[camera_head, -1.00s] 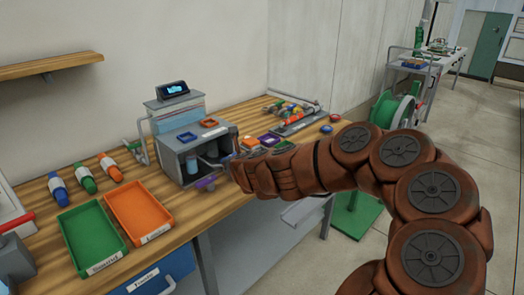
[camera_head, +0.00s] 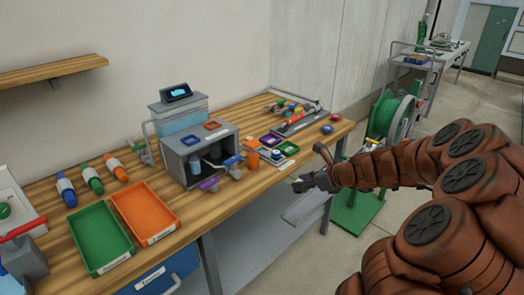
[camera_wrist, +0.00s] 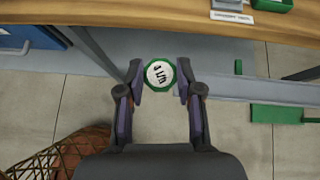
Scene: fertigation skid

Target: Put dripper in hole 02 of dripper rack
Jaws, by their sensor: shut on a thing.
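My gripper (camera_wrist: 160,82) is shut on a round dripper (camera_wrist: 160,74) with a green rim and a pale face bearing dark marks. In the wrist view the dripper sits between the fingertips, face toward the camera, with floor behind it. In the head view my gripper (camera_head: 303,184) is out past the bench's front edge, and the dripper cannot be made out there. A long grey holder (camera_head: 303,122) lies on the far right of the bench, possibly the dripper rack. Its holes and numbers are too small to read.
A green hose reel (camera_head: 390,120) stands on the floor beyond the bench.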

